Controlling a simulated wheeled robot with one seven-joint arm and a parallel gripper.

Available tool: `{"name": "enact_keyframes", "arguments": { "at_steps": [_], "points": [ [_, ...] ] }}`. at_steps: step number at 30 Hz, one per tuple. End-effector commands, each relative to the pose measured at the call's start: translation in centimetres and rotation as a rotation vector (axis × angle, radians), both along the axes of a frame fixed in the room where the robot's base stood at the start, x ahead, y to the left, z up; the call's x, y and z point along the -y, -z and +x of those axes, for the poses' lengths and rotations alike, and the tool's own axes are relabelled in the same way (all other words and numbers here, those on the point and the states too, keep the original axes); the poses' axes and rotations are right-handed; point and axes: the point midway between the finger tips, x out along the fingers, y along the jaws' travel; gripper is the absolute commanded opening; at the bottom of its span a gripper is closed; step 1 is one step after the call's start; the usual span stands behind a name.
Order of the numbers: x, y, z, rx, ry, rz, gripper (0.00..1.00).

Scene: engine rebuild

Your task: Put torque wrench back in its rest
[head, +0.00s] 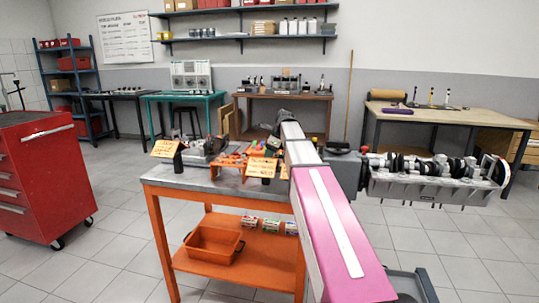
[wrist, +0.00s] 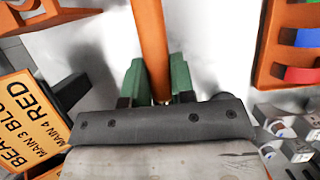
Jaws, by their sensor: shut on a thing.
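My gripper (wrist: 156,88) shows in the wrist view with green fingers shut on a long orange bar (wrist: 151,35). The bar looks like the torque wrench's handle; its far end runs out of the top of the view, and the wrench head is not seen. The grey bench top (wrist: 215,55) lies below. In the head view my arm hides the gripper and the wrench over the orange workbench (head: 158,180). I cannot make out the wrench's rest for certain in either view.
An orange tray (wrist: 268,72) with coloured pieces is right of my gripper. Metal parts (wrist: 295,130) lie below it. An orange bearing sign (wrist: 28,118) stands at left. An engine block with crankshaft (head: 425,188) is right of my arm. A red cabinet (head: 45,180) stands left.

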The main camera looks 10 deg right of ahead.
Motion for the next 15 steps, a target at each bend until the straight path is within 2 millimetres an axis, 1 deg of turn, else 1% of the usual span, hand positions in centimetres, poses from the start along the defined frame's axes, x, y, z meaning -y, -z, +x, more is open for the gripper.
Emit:
{"name": "enact_keyframes", "arguments": {
  "at_steps": [15],
  "points": [
    [-0.01, 0.62, 0.01, 0.001, 0.000, 0.001, 0.00]
  ]
}}
